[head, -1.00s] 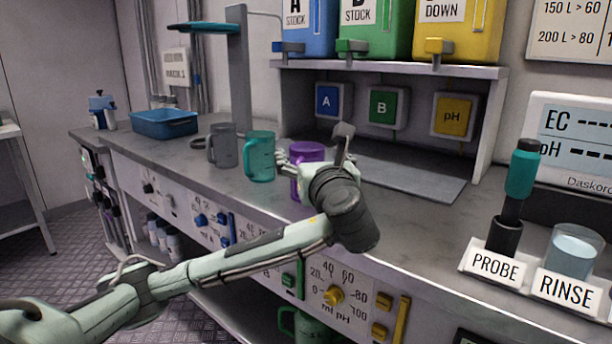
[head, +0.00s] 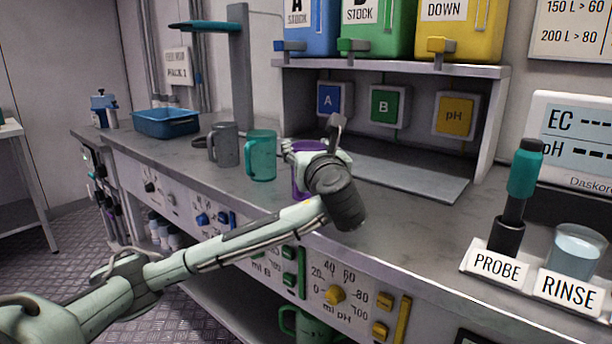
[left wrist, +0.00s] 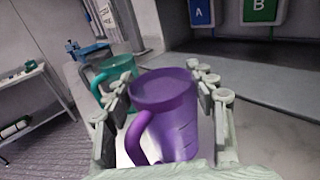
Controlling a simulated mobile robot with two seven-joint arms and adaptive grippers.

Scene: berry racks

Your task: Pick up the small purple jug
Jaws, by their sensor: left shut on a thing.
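The small purple jug (head: 300,183) is at the counter's front part, mostly hidden behind my left gripper in the head view. In the left wrist view the purple jug (left wrist: 172,112) stands upright between the fingers, its handle toward the lower left. My left gripper (head: 312,150) is shut on the jug; its fingers (left wrist: 160,95) lie on both sides of the body. I cannot tell whether the jug's base touches the counter. My right gripper is in neither view.
A teal jug (head: 261,157) and a grey jug (head: 224,145) stand to the left on the counter (head: 420,235). A blue tray (head: 165,124) is farther left. A shelf (head: 487,120) with coloured tanks stands behind. The probe holder (head: 497,262) and rinse cup (head: 575,250) are at right.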

